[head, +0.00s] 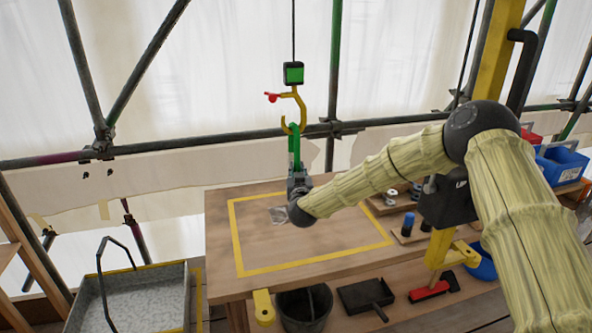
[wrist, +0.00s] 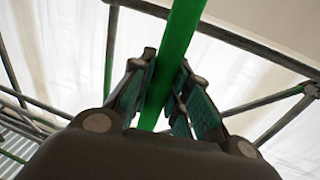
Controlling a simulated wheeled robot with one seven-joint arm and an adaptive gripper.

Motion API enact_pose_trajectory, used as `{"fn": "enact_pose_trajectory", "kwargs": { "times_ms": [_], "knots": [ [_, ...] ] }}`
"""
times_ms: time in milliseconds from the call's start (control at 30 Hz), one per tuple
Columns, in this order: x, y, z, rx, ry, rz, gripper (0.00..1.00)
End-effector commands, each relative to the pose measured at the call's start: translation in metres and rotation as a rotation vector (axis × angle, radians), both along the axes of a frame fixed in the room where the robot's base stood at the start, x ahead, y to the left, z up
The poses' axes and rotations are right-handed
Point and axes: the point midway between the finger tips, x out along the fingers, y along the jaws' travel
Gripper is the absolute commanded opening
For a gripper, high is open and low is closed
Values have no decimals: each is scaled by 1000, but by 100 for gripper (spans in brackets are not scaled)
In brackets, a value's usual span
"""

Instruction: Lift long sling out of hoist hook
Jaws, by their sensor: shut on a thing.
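The yellow hoist hook (head: 298,106) hangs on a cable below a black and green block (head: 293,73), with a red latch lever (head: 271,97) on its left. The green long sling (head: 294,148) hangs upright, its top end at the hook's lower bend. I cannot tell exactly how the sling sits in the hook. My gripper (head: 297,180) is below the hook, pointing up, shut on the sling's lower part. In the wrist view the green sling (wrist: 178,50) runs up between the two fingers of my gripper (wrist: 165,85).
A wooden table (head: 220,218) with a yellow outlined area stands below. Small items (head: 408,224) stand at its right, with blue bins (head: 560,165) beyond. A grey tub (head: 130,300) is at lower left. Scaffold tubes (head: 180,148) cross behind the hook.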

Motion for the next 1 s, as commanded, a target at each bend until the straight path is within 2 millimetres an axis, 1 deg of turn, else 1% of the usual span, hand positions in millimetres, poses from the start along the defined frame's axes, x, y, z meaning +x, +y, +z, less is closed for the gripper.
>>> {"fn": "enact_pose_trajectory", "kwargs": {
  "times_ms": [167,267,633,700,867,1000],
  "knots": [
    [0,0,7,0,-2,0,0],
    [1,0,18,-1,-4,1,0],
    [0,0,72,-1,-4,0,0],
    [-5,17,67,-2,-1,4,0],
    [-16,51,68,-2,-3,3,0],
    [-27,84,68,-2,-2,4,0]
  ]
}}
